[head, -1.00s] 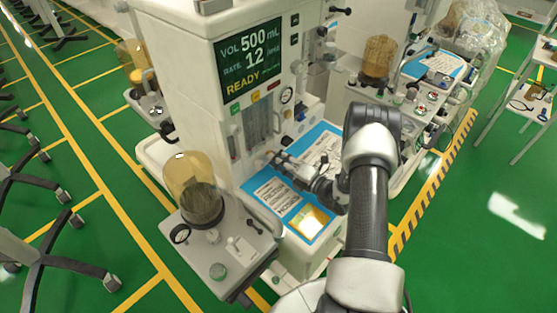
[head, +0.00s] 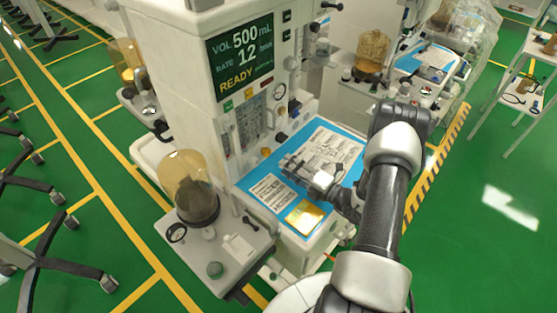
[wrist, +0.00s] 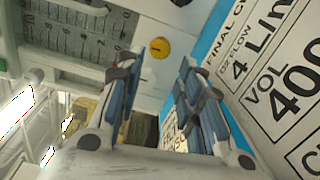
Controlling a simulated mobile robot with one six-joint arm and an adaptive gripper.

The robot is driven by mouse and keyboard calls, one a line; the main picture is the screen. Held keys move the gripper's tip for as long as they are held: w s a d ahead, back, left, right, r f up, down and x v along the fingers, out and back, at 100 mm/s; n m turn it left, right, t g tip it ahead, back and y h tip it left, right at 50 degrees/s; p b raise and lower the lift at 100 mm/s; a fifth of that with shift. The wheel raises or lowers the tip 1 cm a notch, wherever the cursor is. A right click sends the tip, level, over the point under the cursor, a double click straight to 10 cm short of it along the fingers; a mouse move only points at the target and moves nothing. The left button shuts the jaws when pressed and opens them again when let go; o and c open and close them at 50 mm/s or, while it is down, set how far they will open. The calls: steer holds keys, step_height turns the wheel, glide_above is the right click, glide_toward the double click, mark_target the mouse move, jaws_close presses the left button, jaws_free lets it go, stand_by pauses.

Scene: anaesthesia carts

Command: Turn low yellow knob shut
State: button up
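The yellow knob (wrist: 160,47) shows in the wrist view as a small round disc with a dark mark, on the machine's pale face. It lies ahead of my gripper (wrist: 158,66), in line with the gap between the fingertips and apart from them. The two blue-grey padded fingers are spread with nothing between them. In the head view my gripper (head: 287,163) is over the blue-bordered worktop, to the right of the flow-tube panel (head: 252,122).
An amber-domed canister (head: 187,178) stands on a side shelf at left. The READY screen (head: 240,62) is above the panel. A second cart with an amber jar (head: 371,53) stands behind.

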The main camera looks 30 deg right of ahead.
steer(key=shift+v, duration=2.3)
